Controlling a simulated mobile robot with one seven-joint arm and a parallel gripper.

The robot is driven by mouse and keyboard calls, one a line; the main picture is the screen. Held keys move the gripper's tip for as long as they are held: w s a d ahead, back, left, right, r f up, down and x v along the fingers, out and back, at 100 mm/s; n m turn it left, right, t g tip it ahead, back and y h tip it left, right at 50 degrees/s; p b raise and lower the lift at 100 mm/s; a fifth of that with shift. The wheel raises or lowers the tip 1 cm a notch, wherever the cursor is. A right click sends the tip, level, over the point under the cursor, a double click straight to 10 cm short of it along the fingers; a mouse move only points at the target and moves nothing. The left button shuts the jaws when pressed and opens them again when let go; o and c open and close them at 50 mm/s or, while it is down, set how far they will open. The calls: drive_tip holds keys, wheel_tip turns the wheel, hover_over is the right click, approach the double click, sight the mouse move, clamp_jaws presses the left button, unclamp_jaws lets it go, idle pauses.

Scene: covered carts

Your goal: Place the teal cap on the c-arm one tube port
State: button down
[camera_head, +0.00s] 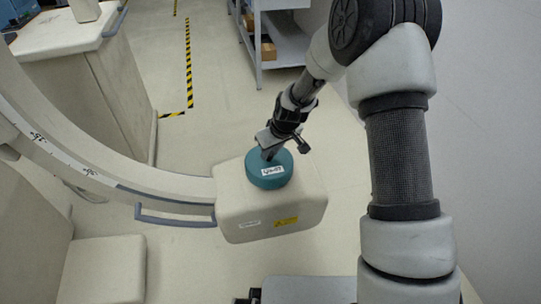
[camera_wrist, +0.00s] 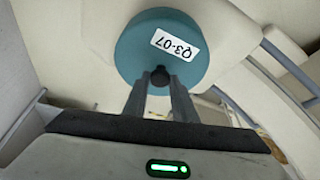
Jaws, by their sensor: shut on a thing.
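The teal cap (camera_head: 258,178) is a round disc with a white label. In the head view it is at the top of the cream tube housing (camera_head: 290,205) at the end of the c-arm. My gripper (camera_head: 269,153) comes down onto it from above. In the wrist view my fingers (camera_wrist: 160,88) are shut on the small dark knob (camera_wrist: 160,75) in front of the teal cap (camera_wrist: 140,48), whose label reads Q3-07. The tube port is hidden under the cap, and I cannot tell whether the cap is fully seated.
The curved c-arm (camera_head: 110,185) runs left from the housing, with a blue-grey handle rail (camera_head: 175,219) below it. A cream cabinet (camera_head: 95,90) stands at the upper left. A grey shelf unit (camera_head: 285,45) with boxes is at the back. Open floor lies behind the housing.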

drive_tip(key=shift+f, duration=0.65)
drive_tip(key=shift+f, duration=0.2)
drive_tip(key=c, duration=1.5)
unclamp_jaws()
drive_tip(key=shift+o, duration=0.2)
drive_tip(key=shift+r, duration=0.1)
